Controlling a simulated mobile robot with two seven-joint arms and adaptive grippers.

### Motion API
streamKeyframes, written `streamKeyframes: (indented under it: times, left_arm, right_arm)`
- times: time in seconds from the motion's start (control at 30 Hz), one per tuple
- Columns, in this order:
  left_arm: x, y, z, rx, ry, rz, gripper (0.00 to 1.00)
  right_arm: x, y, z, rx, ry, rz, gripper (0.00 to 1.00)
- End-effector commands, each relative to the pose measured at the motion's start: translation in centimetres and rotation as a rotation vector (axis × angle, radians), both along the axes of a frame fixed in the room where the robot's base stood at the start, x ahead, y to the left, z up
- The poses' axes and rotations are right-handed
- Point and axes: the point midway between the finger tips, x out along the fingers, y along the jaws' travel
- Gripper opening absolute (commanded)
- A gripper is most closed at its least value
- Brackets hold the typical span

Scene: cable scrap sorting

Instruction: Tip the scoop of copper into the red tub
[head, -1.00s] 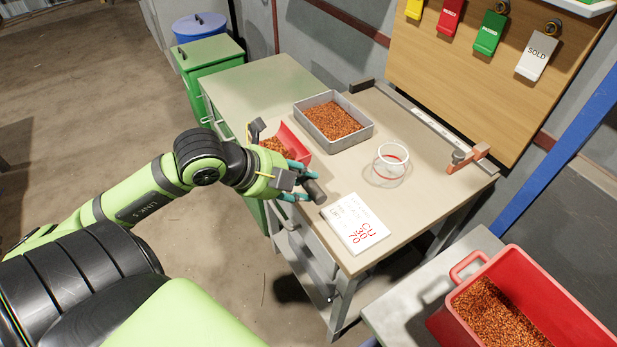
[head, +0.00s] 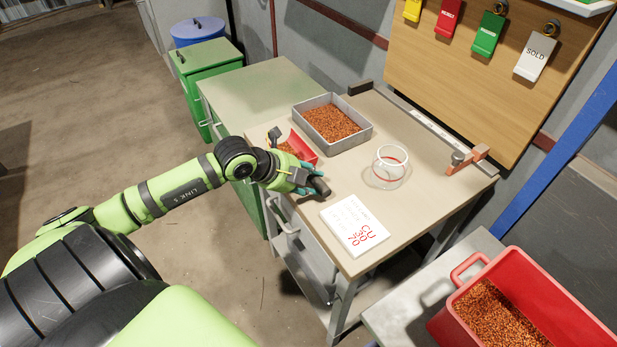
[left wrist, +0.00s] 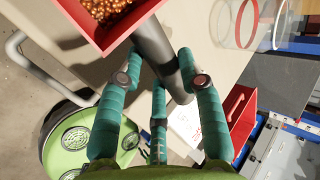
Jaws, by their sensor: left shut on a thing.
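My left gripper (head: 309,180) is shut on the dark handle of the red scoop (head: 303,145), near the front left edge of the table. The scoop holds copper granules, and the arm partly hides it in the head view. In the left wrist view the teal fingers (left wrist: 160,85) close around the dark handle (left wrist: 157,48), and the scoop's red end (left wrist: 107,45) with copper shows at the top. The red tub (head: 545,305) stands at the lower right, apart from the scoop, with copper granules in it. My right gripper is not in view.
A grey tray (head: 365,133) of copper granules sits behind the scoop. A clear round container (head: 390,168) with a red line and a white written pad (head: 340,218) lie on the table. A gap separates this table from the tub's grey stand (head: 400,318).

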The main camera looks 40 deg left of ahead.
Motion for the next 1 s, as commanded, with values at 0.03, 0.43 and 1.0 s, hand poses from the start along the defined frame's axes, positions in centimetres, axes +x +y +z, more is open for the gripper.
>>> streamKeyframes:
  times: [0.03, 0.43, 1.0]
  left_arm:
    - [0.1, 0.0, 0.1, 0.001, -0.004, -0.001, 0.00]
    - [0.0, 0.0, -0.2, 0.001, 0.000, -0.001, 0.61]
    - [-2.1, 0.8, 1.7, 0.001, 0.001, -0.001, 0.61]
  right_arm:
    - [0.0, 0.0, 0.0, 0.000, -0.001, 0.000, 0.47]
    - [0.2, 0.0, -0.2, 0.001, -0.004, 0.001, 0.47]
    - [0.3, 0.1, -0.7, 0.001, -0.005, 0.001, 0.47]
